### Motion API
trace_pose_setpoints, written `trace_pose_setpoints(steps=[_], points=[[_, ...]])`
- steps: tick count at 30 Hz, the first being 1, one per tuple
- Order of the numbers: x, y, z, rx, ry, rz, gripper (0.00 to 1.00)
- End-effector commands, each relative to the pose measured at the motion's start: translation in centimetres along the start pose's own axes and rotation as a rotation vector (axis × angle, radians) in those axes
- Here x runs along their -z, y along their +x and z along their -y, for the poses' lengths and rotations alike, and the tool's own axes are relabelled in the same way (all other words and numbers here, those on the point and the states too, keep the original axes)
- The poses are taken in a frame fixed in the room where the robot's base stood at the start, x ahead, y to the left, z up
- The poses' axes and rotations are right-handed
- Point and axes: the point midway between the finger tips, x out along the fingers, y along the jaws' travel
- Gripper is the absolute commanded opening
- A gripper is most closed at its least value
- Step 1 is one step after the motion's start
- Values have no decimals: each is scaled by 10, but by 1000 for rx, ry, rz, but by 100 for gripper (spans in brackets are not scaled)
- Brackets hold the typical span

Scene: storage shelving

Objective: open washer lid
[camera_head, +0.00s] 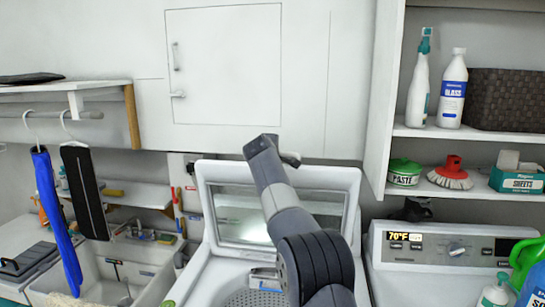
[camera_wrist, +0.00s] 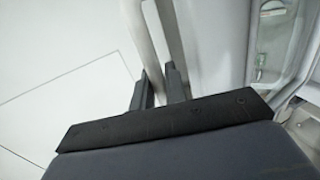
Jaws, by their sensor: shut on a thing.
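The washer lid (camera_head: 342,178) is a white frame with a glass window. In the head view it stands raised, near upright, at the back of the washer, with the perforated drum (camera_head: 238,299) showing below. My arm crosses in front of the lid and hides part of it. In the wrist view my gripper (camera_wrist: 159,78) is shut with a pale rim of the lid (camera_wrist: 153,45) between its two dark fingers. The fingertips are hidden in the head view.
A white wall cabinet (camera_head: 223,65) is behind the lid. Shelves with bottles (camera_head: 452,90) and a brush (camera_head: 450,175) stand right, above a second machine's control panel (camera_head: 440,248). A sink (camera_head: 100,275) and hanging blue cloth (camera_head: 55,220) are left.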

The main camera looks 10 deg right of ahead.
Motion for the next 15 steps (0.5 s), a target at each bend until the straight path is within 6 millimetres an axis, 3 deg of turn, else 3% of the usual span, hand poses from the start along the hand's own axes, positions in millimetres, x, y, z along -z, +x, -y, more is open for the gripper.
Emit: trace_pose_setpoints(steps=[12,13,15], points=[[0,1,0,1,-1,0,0],[0,1,0,1,-1,0,14],[0,1,0,1,-1,0,19]])
